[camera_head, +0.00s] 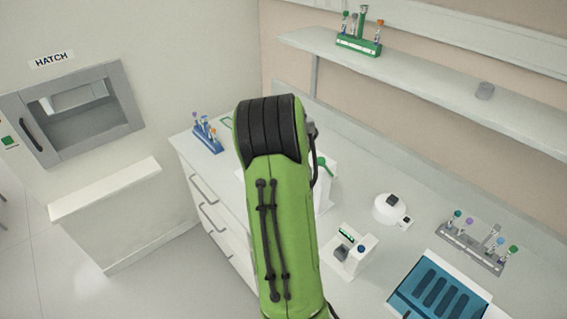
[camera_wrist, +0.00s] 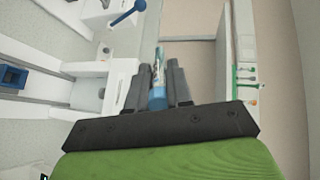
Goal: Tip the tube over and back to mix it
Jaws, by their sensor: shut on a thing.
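My gripper (camera_wrist: 158,68) shows in the wrist view with its two dark fingers on either side of a slim tube (camera_wrist: 157,98). The fingers are shut on the tube. The tube's near end is blue and its far part is pale; the fingers hide some of its sides. The wrist view is turned, with the shelf running upright in it, so the tube's tilt is hard to tell. In the head view my green and black arm hides the gripper and the tube.
The wall shelf (camera_head: 440,92) bears a green rack (camera_head: 358,46) with tubes. On the bench are a blue rack (camera_head: 208,138), a white device (camera_head: 350,250), a round white device (camera_head: 390,209), a grey rack (camera_head: 468,246) with tubes and a blue tray (camera_head: 405,296). A hatch (camera_head: 80,112) is at left.

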